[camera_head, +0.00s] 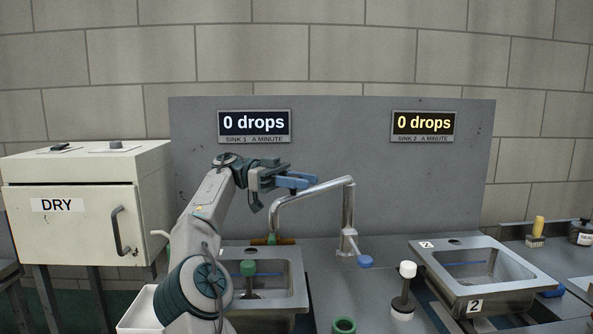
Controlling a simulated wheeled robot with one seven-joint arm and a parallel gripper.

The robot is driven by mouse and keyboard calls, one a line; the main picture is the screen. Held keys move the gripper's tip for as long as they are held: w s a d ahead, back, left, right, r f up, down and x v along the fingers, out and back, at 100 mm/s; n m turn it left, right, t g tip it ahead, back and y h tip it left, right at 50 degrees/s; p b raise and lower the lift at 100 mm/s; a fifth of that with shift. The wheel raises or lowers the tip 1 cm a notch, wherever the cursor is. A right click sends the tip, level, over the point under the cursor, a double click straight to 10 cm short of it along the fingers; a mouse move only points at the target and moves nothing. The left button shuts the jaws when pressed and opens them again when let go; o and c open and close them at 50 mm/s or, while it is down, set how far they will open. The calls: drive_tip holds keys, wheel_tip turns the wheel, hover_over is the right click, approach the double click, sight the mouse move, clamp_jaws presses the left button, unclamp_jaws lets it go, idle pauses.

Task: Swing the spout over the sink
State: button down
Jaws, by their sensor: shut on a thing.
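The fingers hide part of the contact.
Sink 2 (470,302) stands at the right. A white-topped plunger (407,270) and a green ring (343,325) stand between the sinks. A green-topped plunger (248,268) is in sink 1. Signs (254,124) read 0 drops. A DRY cabinet (70,230) stands left.

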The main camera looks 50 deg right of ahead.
idle(0.5)
drive_tip(key=c, duration=1.1)
unclamp_jaws()
drive_tip(key=shift+w, duration=0.15)
drive_tip(key=shift+o, duration=0.2)
drive_tip(key=p+v, duration=0.2)
drive_tip(key=p, duration=0.1)
drive_tip(key=shift+w+r+p, duration=0.25)
drive_tip(key=shift+w+p, duration=0.05)
drive_tip(key=shift+w, duration=0.05)
drive_tip(key=p+v, duration=0.2)
drive_tip(key=p, duration=0.2)
drive_tip(key=p+v, duration=0.2)
drive_tip(key=p, duration=0.3)
drive_tip(key=shift+w+a+f, duration=0.1)
drive_tip(key=shift+w+f, duration=0.1)
drive_tip(key=shift+w, duration=0.15)
drive_tip(key=shift+f, duration=0.1)
